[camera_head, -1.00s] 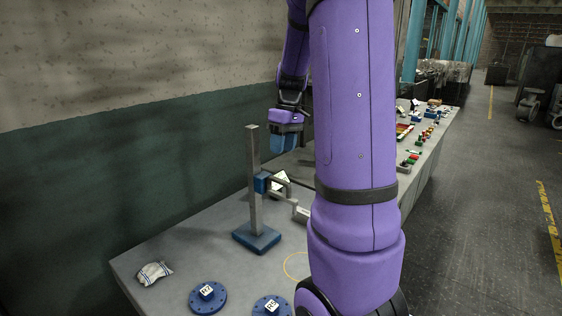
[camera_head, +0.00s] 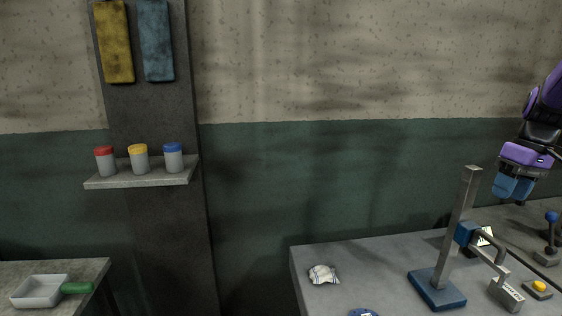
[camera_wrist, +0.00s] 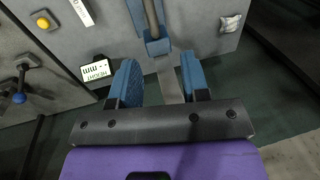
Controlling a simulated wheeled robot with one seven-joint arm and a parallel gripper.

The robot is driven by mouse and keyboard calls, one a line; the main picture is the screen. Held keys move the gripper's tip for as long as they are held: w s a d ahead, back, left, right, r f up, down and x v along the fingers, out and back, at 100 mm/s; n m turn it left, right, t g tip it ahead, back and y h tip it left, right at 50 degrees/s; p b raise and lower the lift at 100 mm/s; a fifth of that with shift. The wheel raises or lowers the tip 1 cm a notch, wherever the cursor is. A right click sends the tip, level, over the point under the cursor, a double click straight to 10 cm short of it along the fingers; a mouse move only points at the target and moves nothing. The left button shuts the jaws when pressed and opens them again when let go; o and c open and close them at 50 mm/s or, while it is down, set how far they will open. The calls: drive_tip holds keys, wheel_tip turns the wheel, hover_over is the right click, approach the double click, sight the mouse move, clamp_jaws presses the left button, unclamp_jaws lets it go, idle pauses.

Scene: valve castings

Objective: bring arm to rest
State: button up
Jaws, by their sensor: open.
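My gripper (camera_head: 513,186) is at the right edge of the head view, above the grey bench (camera_head: 385,262) and beyond the upright metal post. In the wrist view my gripper (camera_wrist: 160,80) shows two blue fingers spread apart with nothing held between them. The post (camera_head: 456,225) with its blue base (camera_head: 436,290) stands on the bench, and in the wrist view the post (camera_wrist: 167,80) shows below and between the fingers. Most of my purple arm is outside the head view.
A crumpled cloth (camera_head: 323,274) lies on the bench. A yellow button (camera_head: 539,287) and a blue-knobbed lever (camera_head: 551,232) are at the right. A wall shelf (camera_head: 140,179) carries three lidded jars. A white tray (camera_head: 40,291) sits on another bench at left. Floor shows between the benches.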

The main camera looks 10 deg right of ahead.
drive_tip(key=s+a+r+t+h, duration=0.1)
drive_tip(key=s+a+r, duration=0.15)
drive_tip(key=a, duration=0.55)
drive_tip(key=s+a+r+t, duration=0.1)
drive_tip(key=s+a+r, duration=0.15)
drive_tip(key=a, duration=0.55)
drive_tip(key=s+a+t+h, duration=0.1)
drive_tip(key=s+a+t, duration=0.2)
drive_tip(key=s+a, duration=0.6)
drive_tip(key=shift+a+r, duration=0.4)
drive_tip(key=shift+a, duration=0.25)
